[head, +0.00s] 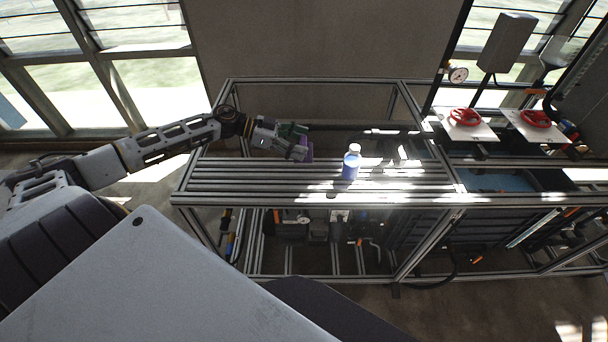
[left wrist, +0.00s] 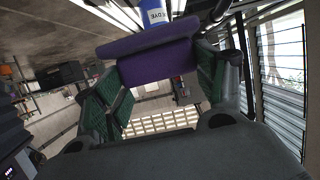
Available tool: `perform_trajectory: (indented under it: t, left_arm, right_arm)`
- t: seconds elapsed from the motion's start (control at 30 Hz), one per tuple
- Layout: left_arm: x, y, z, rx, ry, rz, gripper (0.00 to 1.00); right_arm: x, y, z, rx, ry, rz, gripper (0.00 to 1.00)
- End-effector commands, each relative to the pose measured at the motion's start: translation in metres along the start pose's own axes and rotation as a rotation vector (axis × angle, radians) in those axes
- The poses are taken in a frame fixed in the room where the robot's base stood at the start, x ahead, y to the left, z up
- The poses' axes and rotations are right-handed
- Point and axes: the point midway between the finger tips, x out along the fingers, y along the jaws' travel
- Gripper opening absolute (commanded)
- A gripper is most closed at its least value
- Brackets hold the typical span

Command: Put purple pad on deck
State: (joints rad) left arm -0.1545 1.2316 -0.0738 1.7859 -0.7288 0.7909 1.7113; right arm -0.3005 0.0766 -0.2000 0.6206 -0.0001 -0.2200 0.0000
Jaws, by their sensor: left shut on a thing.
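My left gripper (head: 296,143) reaches in from the left over the back part of the deck. It is shut on the purple pad (head: 307,150), which is mostly hidden behind the fingers in the head view. In the left wrist view, the purple pad (left wrist: 158,58) lies between the green-faced fingers of the left gripper (left wrist: 165,85). The deck (head: 240,187) is a bench top of dark metal slats in a metal frame. The pad appears held above the slats, though its exact height is hard to tell. My right gripper is not in view.
A blue bottle with a white cap (head: 351,162) stands on the deck, right of the pad; it also shows in the left wrist view (left wrist: 153,14). The slats left of it look clear. Red valve wheels (head: 466,117) and a gauge (head: 458,75) are at the right.

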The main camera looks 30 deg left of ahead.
Motion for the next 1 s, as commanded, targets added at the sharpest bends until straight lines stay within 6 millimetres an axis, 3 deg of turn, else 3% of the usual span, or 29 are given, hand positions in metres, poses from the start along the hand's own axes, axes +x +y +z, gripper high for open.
perform_trajectory:
  t: [0.27,0.73,1.0]
  left_arm:
    - [0.003,0.000,0.007,-0.002,0.002,-0.001,0.47]
    - [0.018,0.000,0.050,-0.001,0.001,-0.002,0.47]
    - [0.020,0.000,0.055,0.000,0.001,-0.001,0.47]
  right_arm:
    - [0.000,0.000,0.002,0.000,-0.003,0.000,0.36]
    - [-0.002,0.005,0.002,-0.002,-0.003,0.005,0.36]
    - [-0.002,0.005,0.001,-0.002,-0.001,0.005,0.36]
